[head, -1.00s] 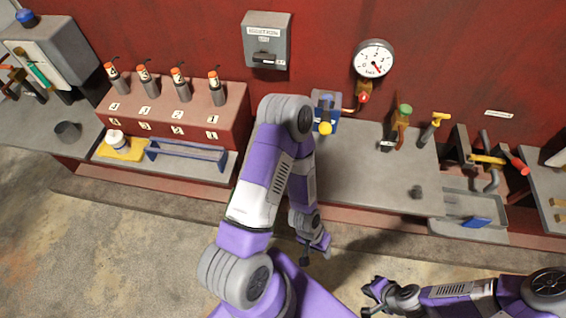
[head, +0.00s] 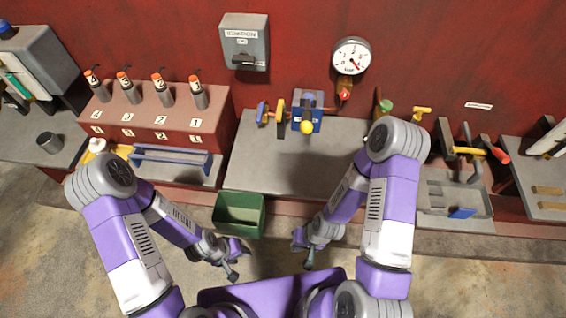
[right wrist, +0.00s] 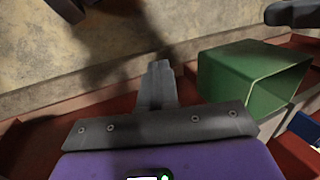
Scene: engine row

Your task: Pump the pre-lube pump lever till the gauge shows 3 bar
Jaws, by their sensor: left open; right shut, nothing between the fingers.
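The pre-lube pump looks to be the blue block (head: 316,122) on the grey bench. Its lever stands up from it with a yellow knob (head: 307,127) at the near end. The round white gauge (head: 352,55) hangs on the red wall above and to the right. Its red needle points to the lower right; I cannot read its value. My left gripper (head: 232,273) is open, in front of the bench, below and left of the pump. My right gripper (head: 307,263) is shut and empty, in front of the bench below the pump. Its closed fingers (right wrist: 158,85) show in the right wrist view.
A green bin (head: 239,214) stands at the bench front between my arms; it also shows in the right wrist view (right wrist: 250,80). A yellow handle (head: 281,112) stands left of the pump. A red valve handle (head: 344,93) is under the gauge. The bench front below the pump is clear.

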